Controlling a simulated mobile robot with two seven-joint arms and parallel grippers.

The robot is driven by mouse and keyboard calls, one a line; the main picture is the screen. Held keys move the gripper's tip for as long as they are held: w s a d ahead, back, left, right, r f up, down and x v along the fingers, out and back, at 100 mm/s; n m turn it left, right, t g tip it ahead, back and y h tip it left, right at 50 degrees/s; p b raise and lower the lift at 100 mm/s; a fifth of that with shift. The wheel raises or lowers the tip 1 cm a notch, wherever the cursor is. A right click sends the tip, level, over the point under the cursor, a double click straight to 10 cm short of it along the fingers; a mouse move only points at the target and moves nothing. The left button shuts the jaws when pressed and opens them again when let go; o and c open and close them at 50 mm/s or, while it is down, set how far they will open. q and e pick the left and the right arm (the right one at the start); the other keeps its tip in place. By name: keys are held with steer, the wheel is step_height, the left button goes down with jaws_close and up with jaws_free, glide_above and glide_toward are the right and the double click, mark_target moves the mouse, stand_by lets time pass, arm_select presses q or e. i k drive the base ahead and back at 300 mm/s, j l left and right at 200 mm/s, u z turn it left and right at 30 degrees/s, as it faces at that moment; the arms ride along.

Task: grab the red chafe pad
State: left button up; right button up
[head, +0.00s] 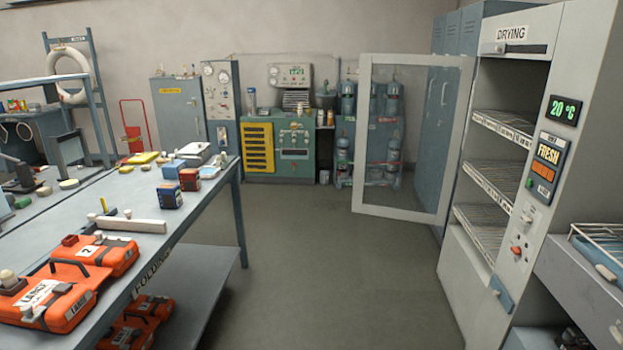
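I cannot tell for sure which thing is the red chafe pad. A small dark red block (189,180) sits near the far right end of the long table, beside a blue box (169,196) and a lighter blue block (173,169). A smaller dark red piece (70,240) lies by the orange cases at the near end of the table. Neither of my grippers shows in the head view.
The long grey table (205,196) fills the left side, with orange cases (50,293) and a pale bar (131,225) on it. A drying cabinet (468,262) stands at the right, its glazed door (413,140) open. The floor (320,270) between is clear.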

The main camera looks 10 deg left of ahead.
mark_target(189, 181)
steer(key=i+u, duration=0.15)
steer(key=i, duration=1.2)
steer(key=i+u, duration=0.25)
steer(key=i, duration=0.35)
steer(key=i+l+u, duration=0.2)
steer(key=i, duration=0.4)
steer(key=i+j, duration=0.15)
steer(key=i, duration=0.55)
steer(key=z, duration=7.2)
